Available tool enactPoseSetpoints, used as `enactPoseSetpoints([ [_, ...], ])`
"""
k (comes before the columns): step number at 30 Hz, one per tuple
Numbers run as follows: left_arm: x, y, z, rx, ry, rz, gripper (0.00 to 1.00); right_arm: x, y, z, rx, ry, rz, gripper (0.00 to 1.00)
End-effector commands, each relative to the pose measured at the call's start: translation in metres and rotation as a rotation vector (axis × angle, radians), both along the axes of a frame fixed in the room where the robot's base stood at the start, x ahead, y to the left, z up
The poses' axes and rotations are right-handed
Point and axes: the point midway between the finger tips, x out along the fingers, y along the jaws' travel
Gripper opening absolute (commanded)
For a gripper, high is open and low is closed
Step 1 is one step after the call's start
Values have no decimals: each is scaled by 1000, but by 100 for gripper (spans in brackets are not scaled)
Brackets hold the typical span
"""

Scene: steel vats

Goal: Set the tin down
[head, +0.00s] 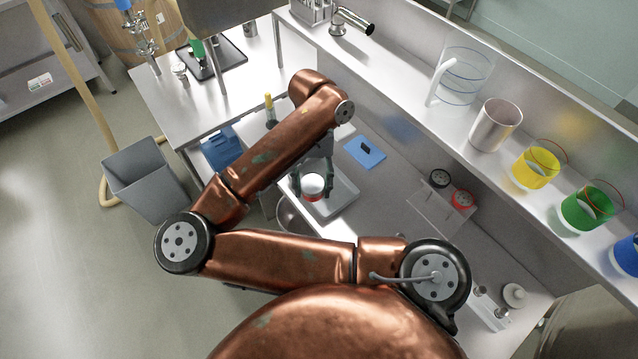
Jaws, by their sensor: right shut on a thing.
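The tin (313,184), small and round with a white top and a red band, is in the middle of the head view. My right gripper (312,190) points down and is shut on the tin, one finger on each side of it. The tin is over the left part of a shallow grey tray (349,202). I cannot tell whether its underside touches the tray. My left gripper is not in view.
A blue mat (365,153) with a dark item lies beyond the tray. A metal bowl (292,215) is at its near left. A clear plate with gauges (440,205) is to the right. A raised shelf (440,120) holds a jug, a steel cup (496,125) and coloured cups.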

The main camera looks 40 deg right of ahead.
Motion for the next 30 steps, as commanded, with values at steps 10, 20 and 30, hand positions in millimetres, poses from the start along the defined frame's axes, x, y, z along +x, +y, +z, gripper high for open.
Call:
enactPoseSetpoints([
  [10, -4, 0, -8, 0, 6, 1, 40, 53, -55, -36, 0, 4, -2, 17],
  [20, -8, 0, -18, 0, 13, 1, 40, 86, -86, -84, 0, 4, -1, 17],
  [30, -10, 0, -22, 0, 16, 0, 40, 94, -95, -110, 1, 6, 0, 17],
])
